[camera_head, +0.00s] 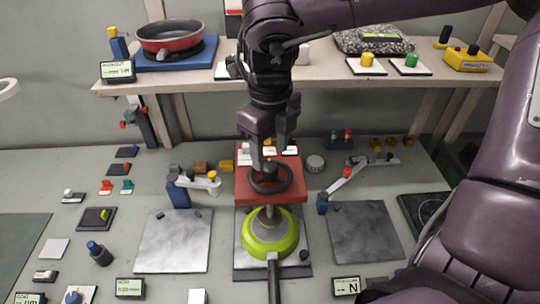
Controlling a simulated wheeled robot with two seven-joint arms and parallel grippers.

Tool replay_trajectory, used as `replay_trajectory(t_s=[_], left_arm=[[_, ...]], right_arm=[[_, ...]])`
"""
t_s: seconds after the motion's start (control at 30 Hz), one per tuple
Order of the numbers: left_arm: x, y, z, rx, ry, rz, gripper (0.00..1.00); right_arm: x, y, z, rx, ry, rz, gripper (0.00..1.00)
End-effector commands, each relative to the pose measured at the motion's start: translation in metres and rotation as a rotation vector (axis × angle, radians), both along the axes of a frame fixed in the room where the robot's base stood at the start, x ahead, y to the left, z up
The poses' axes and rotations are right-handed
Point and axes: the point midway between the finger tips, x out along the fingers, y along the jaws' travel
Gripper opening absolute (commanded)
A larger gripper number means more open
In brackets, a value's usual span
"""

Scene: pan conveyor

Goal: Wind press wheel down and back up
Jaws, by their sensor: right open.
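The press wheel (287,181) is a dark ring with a hub, lying flat on top of the red press head (256,193) in the middle of the bench. Below the head, the press column goes down to a lime-green round pan (261,250) with a dark handle pointing toward me. My right gripper (270,161) hangs straight down over the wheel, open, with its fingers at the hub. I cannot tell whether the fingers touch it. My left gripper is not in view.
Grey plates (172,258) and (367,250) lie left and right of the press. Small clamp arms (345,178) flank it. A shelf (215,80) behind carries a red pan (169,38) and a yellow button box (468,61). Small blocks and displays cover the bench's left side.

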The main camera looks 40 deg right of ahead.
Motion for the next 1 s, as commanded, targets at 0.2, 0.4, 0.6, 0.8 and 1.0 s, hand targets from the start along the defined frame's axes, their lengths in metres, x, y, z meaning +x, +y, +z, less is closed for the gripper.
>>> replay_trajectory(t_s=[0.2, 0.4, 0.6, 0.8, 1.0], left_arm=[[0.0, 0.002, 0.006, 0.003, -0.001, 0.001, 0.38], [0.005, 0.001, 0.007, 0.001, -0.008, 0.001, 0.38], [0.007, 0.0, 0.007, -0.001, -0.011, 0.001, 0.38], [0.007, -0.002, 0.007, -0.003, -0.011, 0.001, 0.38], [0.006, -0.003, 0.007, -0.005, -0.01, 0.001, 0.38]], right_arm=[[-0.001, 0.0, -0.03, 0.001, 0.003, -0.001, 0.52], [0.0, 0.0, -0.039, 0.002, -0.001, -0.002, 0.52], [0.0, 0.0, -0.039, 0.001, -0.001, -0.002, 0.51], [0.0, 0.0, -0.038, 0.001, -0.001, -0.002, 0.24], [0.0, 0.0, -0.038, 0.001, -0.001, -0.003, 0.07]])
